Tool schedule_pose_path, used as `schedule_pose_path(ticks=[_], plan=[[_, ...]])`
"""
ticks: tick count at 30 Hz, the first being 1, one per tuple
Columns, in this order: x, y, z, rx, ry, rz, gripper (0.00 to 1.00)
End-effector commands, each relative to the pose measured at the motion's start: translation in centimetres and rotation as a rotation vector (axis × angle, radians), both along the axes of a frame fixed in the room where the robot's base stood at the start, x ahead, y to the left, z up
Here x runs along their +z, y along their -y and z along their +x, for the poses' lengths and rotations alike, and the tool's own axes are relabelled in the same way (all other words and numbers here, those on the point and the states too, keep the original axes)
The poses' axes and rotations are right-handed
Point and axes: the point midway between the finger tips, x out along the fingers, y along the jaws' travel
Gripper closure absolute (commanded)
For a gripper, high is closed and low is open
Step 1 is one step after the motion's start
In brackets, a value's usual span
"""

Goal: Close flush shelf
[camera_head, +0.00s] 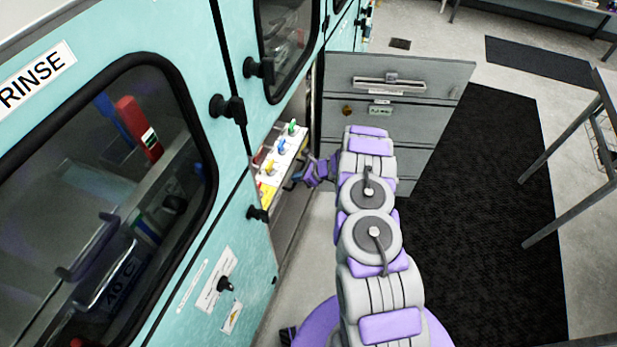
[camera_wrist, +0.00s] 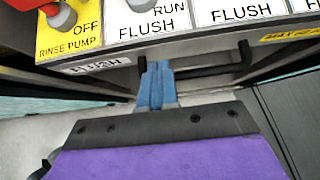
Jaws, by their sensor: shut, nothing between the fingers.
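The flush shelf (camera_head: 283,158) is a white and yellow panel with coloured valve knobs, standing out of an opening in the teal cabinet. In the wrist view its front edge (camera_wrist: 190,62) runs across the top, with labels reading FLUSH and RINSE PUMP OFF. A dark bar handle (camera_wrist: 205,71) sits under that edge. My gripper (camera_head: 297,180) is at the shelf's near front edge. In the wrist view its blue fingers (camera_wrist: 157,72) are together and empty, close to the handle's left end. I cannot tell whether they touch it. The shelf's back part is hidden inside the cabinet.
The teal cabinet (camera_head: 232,190) with dark windows and black knobs lies along the left. A black mat (camera_head: 490,190) covers open floor on the right, beside a metal-framed table (camera_head: 566,135).

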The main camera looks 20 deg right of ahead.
Motion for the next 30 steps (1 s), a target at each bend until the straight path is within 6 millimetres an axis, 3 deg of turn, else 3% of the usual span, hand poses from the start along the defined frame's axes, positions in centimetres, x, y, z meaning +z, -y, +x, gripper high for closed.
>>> schedule_pose_path(ticks=[6, 21, 30], plan=[[0.1, -1.7, 1.4, 0.0, 0.001, 0.002, 1.0], [0.1, -2.6, 1.9, 0.0, 0.0, 0.0, 1.0], [-0.1, -7.7, 5.6, 0.004, 0.001, -0.001, 1.0]])
